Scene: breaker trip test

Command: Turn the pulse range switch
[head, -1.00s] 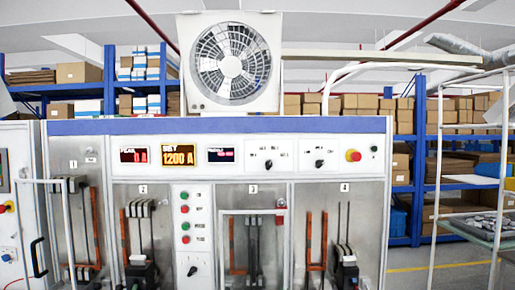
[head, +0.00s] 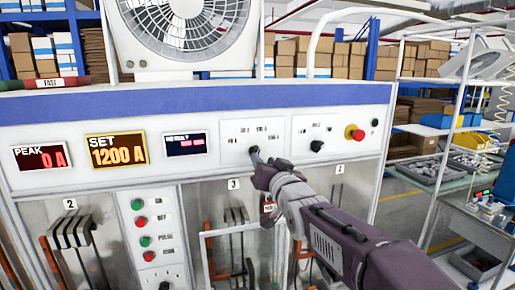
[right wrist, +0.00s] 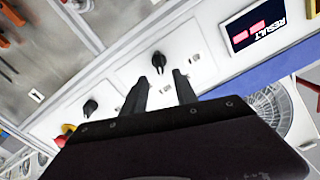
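A black rotary knob (head: 253,150) sits on a white plate of the front panel, to the right of the result display. A second black knob (head: 317,146) sits on the plate further right. The small lettering is too blurred to tell which is the pulse range switch. My right gripper (head: 257,163) is at the first knob and partly covers it. In the right wrist view the same knob (right wrist: 158,60) shows just beyond the two fingertips (right wrist: 160,77), in line with the gap. The fingers are apart and nothing is between them. My left gripper is out of view.
A red emergency button (head: 354,132) is right of the second knob. Displays for peak, set (head: 117,150) and result are on the left. Green and red buttons (head: 140,221) and open breaker bays lie below. A fan (head: 188,30) stands on top.

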